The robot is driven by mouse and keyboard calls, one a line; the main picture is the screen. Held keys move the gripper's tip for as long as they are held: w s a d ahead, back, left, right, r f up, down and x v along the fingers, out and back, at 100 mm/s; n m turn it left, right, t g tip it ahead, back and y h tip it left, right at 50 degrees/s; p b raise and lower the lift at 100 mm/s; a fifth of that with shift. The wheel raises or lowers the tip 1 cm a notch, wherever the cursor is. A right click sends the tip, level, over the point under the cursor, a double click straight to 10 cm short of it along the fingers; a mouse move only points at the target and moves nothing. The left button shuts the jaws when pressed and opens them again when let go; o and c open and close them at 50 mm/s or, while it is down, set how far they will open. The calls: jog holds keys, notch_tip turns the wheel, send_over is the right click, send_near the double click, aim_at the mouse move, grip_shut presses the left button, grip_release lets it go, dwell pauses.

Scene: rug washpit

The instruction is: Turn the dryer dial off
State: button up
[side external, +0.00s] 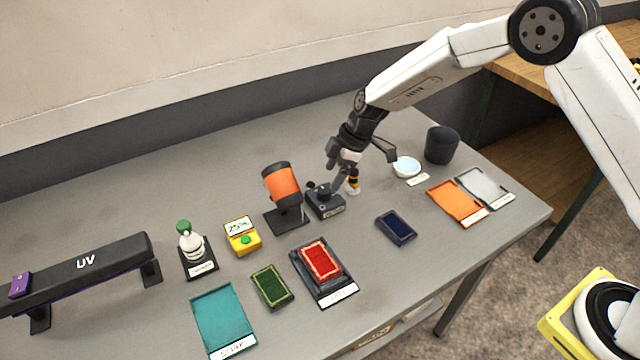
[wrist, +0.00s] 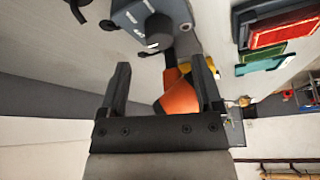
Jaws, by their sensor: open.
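The dryer (side external: 283,186) is an orange cylinder with dark ends, tilted on a black stand. Beside it on the right sits a dark grey control box (side external: 327,207) with a black dial (side external: 323,191) on top. In the wrist view the box (wrist: 128,14) is at the top, and the dial (wrist: 158,30) shows a small white mark. The orange dryer (wrist: 180,98) shows behind the fingers there. My gripper (side external: 361,168) is open and empty, close above and right of the box. In the wrist view my gripper (wrist: 160,66) has its fingers apart, with the dial beyond their tips; contact is not visible.
A small yellow-and-black item (side external: 353,183) stands right of the box, partly hidden by my gripper. A yellow timer (side external: 242,237) reading 25% and a bottle (side external: 191,241) stand left.

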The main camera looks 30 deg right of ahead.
jog(key=v, duration=0.2)
jog(key=shift+d+r, duration=0.15)
jog(key=shift+r, duration=0.2)
jog(key=shift+s, duration=0.1)
jog(key=s+d+r+m+h, duration=0.1)
jog(key=s+d+m, duration=0.3)
jog(key=s, duration=0.4)
jog(key=s+d+r+m+h, duration=0.1)
jog(key=s+d+m, duration=0.3)
jog(key=s, duration=0.5)
jog(key=s+d+r+m+t+h, duration=0.1)
jog(key=s+d+r+m+h, duration=0.1)
jog(key=s, duration=0.6)
jog(key=d+r+m, duration=0.1)
jog(key=d+m, duration=0.1)
jog(key=m, duration=0.1)
jog(key=shift+s+r+m, duration=0.15)
jog(key=shift+r+m, duration=0.15)
jog(key=shift+r, duration=0.05)
jog(key=shift+d, duration=0.1)
